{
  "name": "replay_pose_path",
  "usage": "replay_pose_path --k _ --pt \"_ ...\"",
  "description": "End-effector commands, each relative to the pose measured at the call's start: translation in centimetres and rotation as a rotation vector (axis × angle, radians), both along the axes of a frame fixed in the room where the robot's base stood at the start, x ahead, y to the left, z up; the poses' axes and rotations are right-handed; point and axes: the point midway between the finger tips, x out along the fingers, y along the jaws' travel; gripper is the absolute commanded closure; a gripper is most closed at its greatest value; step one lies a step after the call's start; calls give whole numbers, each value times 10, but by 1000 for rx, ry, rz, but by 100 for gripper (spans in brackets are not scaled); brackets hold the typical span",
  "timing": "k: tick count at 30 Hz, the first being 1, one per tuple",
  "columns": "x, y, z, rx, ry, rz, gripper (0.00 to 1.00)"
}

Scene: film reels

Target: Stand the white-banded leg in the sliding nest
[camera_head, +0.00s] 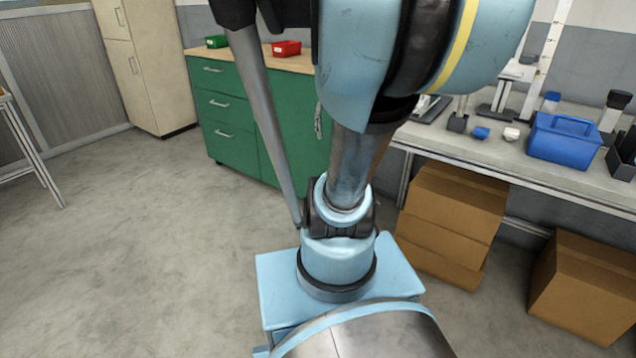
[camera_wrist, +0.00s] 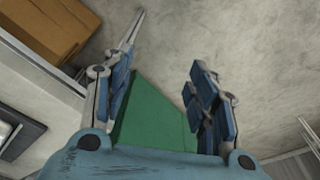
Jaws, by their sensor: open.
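My gripper (camera_wrist: 165,62) is open and empty in the wrist view, its two blue-and-grey fingers spread apart. The floor and a green cabinet side show between and beyond the fingers. In the head view my own arm fills the middle and my gripper cannot be made out. I cannot identify the white-banded leg or the sliding nest in either view. A dark block with a thin post (camera_head: 458,120) stands on the bench at the right, too small to tell what it is.
The grey workbench (camera_head: 575,182) holds a blue toolbox (camera_head: 563,138), a small blue piece (camera_head: 481,132) and a white piece (camera_head: 511,133). Cardboard boxes (camera_head: 450,220) stand beneath it. A green cabinet (camera_head: 225,130) carries a red bin (camera_head: 286,48) and a green bin (camera_head: 217,41).

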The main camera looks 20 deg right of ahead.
Motion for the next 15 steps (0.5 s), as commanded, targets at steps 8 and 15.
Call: replay_pose_path --k 8,15 --pt "-62 45 -85 -8 -36 170 47" --pt "-85 63 -121 -11 -51 236 47"
